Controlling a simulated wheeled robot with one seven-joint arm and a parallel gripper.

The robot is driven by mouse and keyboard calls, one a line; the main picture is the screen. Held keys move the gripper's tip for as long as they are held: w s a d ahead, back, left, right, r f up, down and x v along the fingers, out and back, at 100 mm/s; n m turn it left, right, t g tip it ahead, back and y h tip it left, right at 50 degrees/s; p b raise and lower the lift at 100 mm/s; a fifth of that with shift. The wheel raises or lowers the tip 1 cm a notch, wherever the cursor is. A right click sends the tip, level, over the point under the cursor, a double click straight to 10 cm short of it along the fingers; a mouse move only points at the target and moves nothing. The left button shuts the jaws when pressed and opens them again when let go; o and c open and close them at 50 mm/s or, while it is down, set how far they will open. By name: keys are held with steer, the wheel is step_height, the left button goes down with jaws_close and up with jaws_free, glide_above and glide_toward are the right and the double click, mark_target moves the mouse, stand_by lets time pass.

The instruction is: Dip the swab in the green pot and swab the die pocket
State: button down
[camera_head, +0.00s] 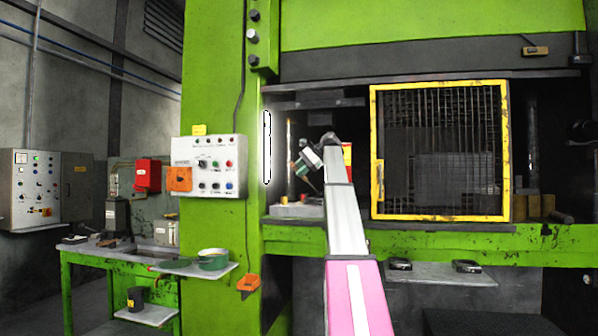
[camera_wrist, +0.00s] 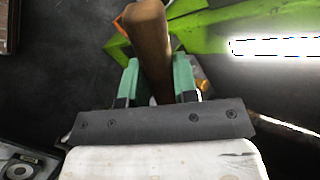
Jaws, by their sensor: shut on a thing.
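My gripper (camera_head: 302,167) is inside the press opening, left of the yellow guard. In the wrist view its green fingers (camera_wrist: 157,78) are shut on the brown wooden handle of the swab (camera_wrist: 149,38). The swab's tip cannot be made out. The green pot (camera_head: 213,258) stands on a small shelf at the press's left column, well below and left of my gripper. A pale grey block (camera_head: 297,209), perhaps the die, lies on the press bed below my gripper. A grey part with a round ring (camera_wrist: 22,168) shows at the wrist view's lower left. The pocket is not clear.
The yellow-framed mesh guard (camera_head: 440,217) covers the right of the opening. The green column (camera_head: 218,100) with its control panel (camera_head: 209,165) borders the left. A bright light strip (camera_head: 267,147) stands beside the opening. A green workbench (camera_head: 110,254) is at the lower left.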

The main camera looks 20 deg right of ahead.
steer(key=shift+s+a, duration=0.1)
steer(key=shift+s, duration=0.05)
steer(key=shift+s+a, duration=0.25)
steer(key=shift+s, duration=0.1)
steer(key=shift+w, duration=0.1)
stand_by(0.5)
steer(key=shift+w+d, duration=0.35)
steer(key=shift+w, duration=0.05)
steer(key=shift+s+a, duration=0.1)
steer(key=shift+s, duration=0.05)
steer(key=shift+s+a+f, duration=0.1)
steer(key=shift+s+a, duration=0.15)
steer(key=shift+s, duration=0.15)
steer(key=shift+w, duration=0.15)
stand_by(0.5)
steer(key=shift+w+d, duration=0.35)
steer(key=shift+w, duration=0.05)
steer(key=shift+r, duration=0.25)
